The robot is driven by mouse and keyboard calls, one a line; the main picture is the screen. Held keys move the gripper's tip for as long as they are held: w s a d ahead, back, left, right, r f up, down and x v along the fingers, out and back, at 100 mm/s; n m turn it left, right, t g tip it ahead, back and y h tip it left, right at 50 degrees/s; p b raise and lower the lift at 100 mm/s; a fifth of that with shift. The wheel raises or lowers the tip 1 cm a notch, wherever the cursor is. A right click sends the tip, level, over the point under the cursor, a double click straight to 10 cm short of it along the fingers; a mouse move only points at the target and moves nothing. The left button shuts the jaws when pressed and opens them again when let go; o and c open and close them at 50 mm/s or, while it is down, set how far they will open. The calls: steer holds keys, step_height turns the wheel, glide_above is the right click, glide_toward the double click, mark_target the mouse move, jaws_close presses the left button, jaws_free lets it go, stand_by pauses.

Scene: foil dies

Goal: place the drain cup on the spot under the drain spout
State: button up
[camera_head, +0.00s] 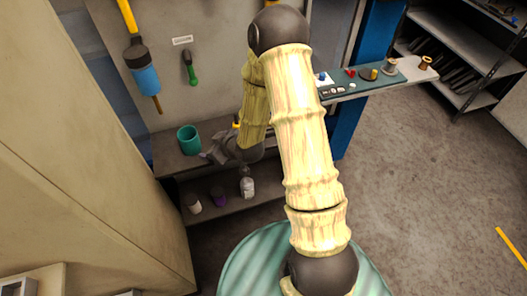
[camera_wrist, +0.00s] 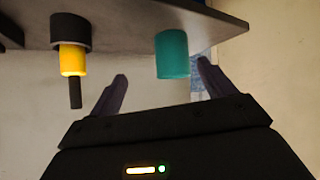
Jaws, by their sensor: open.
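The teal cup (camera_head: 188,140), which I take to be the drain cup, stands upright on the workbench at the left in the head view. It shows in the wrist view (camera_wrist: 173,54) too, where the picture looks upside down. My gripper (camera_head: 210,153) is beside the cup on its right. In the wrist view my gripper (camera_wrist: 162,70) is open, its two fingers apart and empty. The cup appears between the fingertips, closer to the right one; I cannot tell whether they touch. I cannot make out the drain spout or the spot under it; my arm hides part of the bench.
A yellow and black piece in a dark ring (camera_wrist: 70,35) stands on the bench beside the cup. A lower shelf (camera_head: 228,208) holds several small containers. Tools hang on the wall panel (camera_head: 220,80). A teal mat (camera_head: 382,86) with small items lies at the right.

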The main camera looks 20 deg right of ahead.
steer(key=s+d+r+m+g+h, duration=0.2)
steer(key=s+d+r+m+g, duration=0.1)
steer(key=s+d+r, duration=0.2)
steer(key=s+d+r+m+g+h, duration=0.2)
steer(key=s+d+r+m+g, duration=0.1)
steer(key=s+r, duration=0.7)
steer(key=s+d+m, duration=0.1)
steer(key=s, duration=0.2)
steer(key=shift+s+d+h, duration=0.15)
steer(key=shift+d+h, duration=0.2)
steer(key=shift+h, duration=0.05)
steer(key=shift+o, duration=0.5)
